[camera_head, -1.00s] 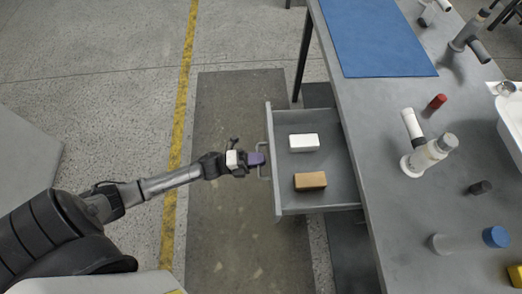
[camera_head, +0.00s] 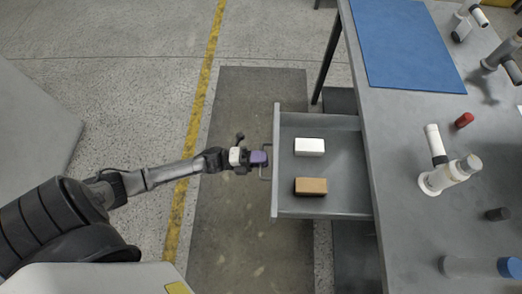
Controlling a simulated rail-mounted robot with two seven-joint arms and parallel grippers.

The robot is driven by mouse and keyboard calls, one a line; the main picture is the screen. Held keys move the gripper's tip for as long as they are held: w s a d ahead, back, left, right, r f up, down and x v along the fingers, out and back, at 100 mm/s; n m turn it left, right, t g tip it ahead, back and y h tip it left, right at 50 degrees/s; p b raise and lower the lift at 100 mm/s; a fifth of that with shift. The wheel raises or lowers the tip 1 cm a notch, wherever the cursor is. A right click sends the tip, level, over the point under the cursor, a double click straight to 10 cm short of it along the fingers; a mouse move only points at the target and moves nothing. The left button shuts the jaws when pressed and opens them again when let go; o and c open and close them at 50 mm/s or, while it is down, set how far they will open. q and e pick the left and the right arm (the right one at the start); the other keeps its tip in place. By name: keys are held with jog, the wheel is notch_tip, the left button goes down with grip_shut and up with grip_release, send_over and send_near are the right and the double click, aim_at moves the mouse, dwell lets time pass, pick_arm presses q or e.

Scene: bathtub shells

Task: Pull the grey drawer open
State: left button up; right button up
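The grey drawer (camera_head: 342,201) stands well out from under the grey table, on its left side. Its front panel (camera_head: 276,200) faces left and carries a thin bar handle (camera_head: 264,178). A white block (camera_head: 309,147) and a brown block (camera_head: 310,186) lie inside, apart from each other. My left gripper (camera_head: 262,158), with purple fingers, comes in from the left and is shut on the drawer handle. The fingertips hide part of the handle. My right gripper is not in view.
The table top (camera_head: 400,150) carries a blue mat (camera_head: 400,45), a white-and-grey fitting (camera_head: 445,175), a red piece (camera_head: 464,120), a dark cap (camera_head: 497,214) and a blue-capped cylinder (camera_head: 480,267). The floor left of the drawer is clear, with a dark strip (camera_head: 240,230) and yellow line.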

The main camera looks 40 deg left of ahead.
pick_arm(q)
jog(key=shift+o, duration=0.8)
jog(key=shift+s+a, duration=0.15)
jog(key=shift+a, duration=0.05)
jog(key=p+v, duration=0.1)
jog(key=v, duration=1.2)
jog(key=shift+s, duration=0.15)
jog(key=shift+a, duration=0.1)
